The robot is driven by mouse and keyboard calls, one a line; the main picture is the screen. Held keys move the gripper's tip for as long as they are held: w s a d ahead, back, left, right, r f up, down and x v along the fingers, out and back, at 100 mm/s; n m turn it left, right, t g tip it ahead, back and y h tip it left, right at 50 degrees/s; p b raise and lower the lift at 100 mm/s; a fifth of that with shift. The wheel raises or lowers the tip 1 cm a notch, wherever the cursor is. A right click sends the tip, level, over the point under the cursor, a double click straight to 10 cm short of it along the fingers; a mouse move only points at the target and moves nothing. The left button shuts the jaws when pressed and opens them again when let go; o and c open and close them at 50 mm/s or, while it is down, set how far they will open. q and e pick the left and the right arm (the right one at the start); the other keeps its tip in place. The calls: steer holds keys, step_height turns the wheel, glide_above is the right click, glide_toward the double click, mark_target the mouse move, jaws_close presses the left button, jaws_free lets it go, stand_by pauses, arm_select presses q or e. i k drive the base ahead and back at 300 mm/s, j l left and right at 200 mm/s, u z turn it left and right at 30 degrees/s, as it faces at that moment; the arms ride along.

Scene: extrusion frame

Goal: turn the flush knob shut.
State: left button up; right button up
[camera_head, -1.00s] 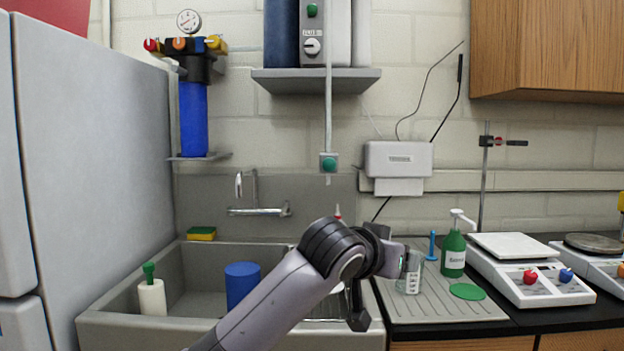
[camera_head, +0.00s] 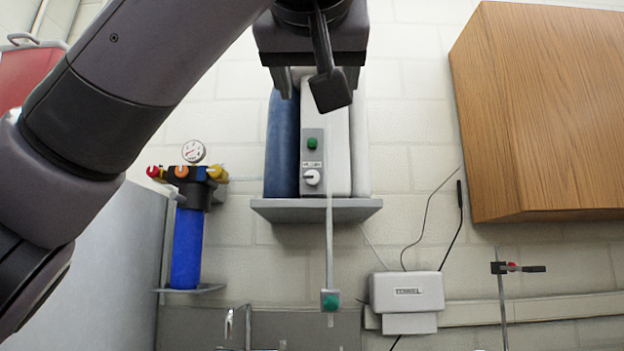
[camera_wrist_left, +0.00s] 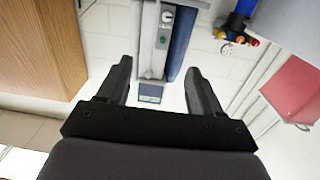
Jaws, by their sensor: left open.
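The flush knob (camera_head: 312,177) is a small white round knob on the grey front panel of the white wall unit (camera_head: 340,150). It sits below a small label and a green button (camera_head: 312,143). Its exact turn position is too small to read surely. My left gripper (camera_head: 318,90) is open and empty, above the knob in the head view, with its fingers in front of the unit's top. In the left wrist view, which is upside down, the knob (camera_wrist_left: 166,16) lies beyond the open fingers (camera_wrist_left: 158,66), apart from them. My right gripper is not in view.
A blue filter with coloured valves (camera_head: 187,245) hangs at left. A wooden cabinet (camera_head: 540,110) is at right. A white pipe (camera_head: 329,250) runs down from the unit.

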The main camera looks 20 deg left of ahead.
mark_target(312, 177)
steer(key=i+j, duration=0.2)
steer(key=i, duration=0.2)
steer(key=i+j, duration=0.15)
steer(key=i, duration=0.25)
steer(key=i+j, duration=0.2)
steer(key=i, duration=0.25)
